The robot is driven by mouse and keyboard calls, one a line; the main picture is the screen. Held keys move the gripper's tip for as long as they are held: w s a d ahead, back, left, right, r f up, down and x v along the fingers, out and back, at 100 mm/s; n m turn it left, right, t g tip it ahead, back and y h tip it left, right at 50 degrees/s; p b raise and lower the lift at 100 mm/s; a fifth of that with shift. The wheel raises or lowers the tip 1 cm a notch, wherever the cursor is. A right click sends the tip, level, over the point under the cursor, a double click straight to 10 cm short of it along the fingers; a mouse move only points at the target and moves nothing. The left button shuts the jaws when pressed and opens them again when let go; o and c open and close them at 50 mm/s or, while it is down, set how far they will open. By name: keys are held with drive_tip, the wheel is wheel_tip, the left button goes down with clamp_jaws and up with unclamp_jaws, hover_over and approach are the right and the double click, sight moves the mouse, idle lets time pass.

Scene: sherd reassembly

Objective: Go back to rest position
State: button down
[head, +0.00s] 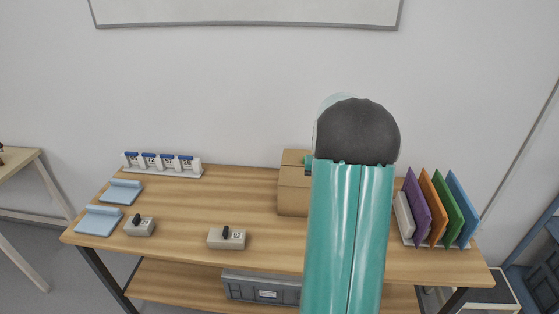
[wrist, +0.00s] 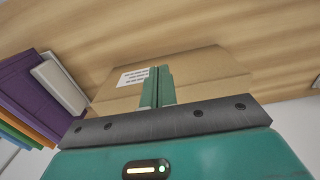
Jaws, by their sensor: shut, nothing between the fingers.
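My gripper (wrist: 157,87) shows in the wrist view with its two green fingers shut together and nothing between them. A cardboard box (wrist: 205,75) with a white label lies behind the fingers in that view; I cannot tell whether they touch it. In the head view my arm covers the right middle of the wooden table (head: 190,199) and hides most of my gripper. The cardboard box (head: 292,195) stands at the back of the table, just left of my arm and partly hidden by it.
Coloured folders (head: 440,208) stand in a rack at the table's right end. A rack of blue-capped vials (head: 160,163) stands at the back left. A grey case (head: 260,287) is on the lower shelf.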

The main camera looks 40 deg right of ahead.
drive_tip(key=w+a+r+n+t, duration=0.1)
drive_tip(key=a+r, duration=0.3)
drive_tip(key=a, duration=0.3)
drive_tip(key=a+r+n+h, duration=0.1)
drive_tip(key=a+r+n, duration=0.1)
drive_tip(key=a+r, duration=0.45)
drive_tip(key=w+a+r+n+t, duration=0.1)
drive_tip(key=a+r, duration=0.2)
drive_tip(key=a, duration=0.6)
drive_tip(key=s+a+r+n+t, duration=0.1)
drive_tip(key=s+a+n, duration=0.2)
drive_tip(key=s+a, duration=0.3)
drive_tip(key=s+a+r+n+t+y, duration=0.1)
drive_tip(key=s+a, duration=0.5)
drive_tip(key=a, duration=0.7)
drive_tip(key=shift+s+a+r+n+t, duration=0.2)
drive_tip(key=shift+a+r+n+t, duration=0.1)
drive_tip(key=shift+n+t, duration=0.55)
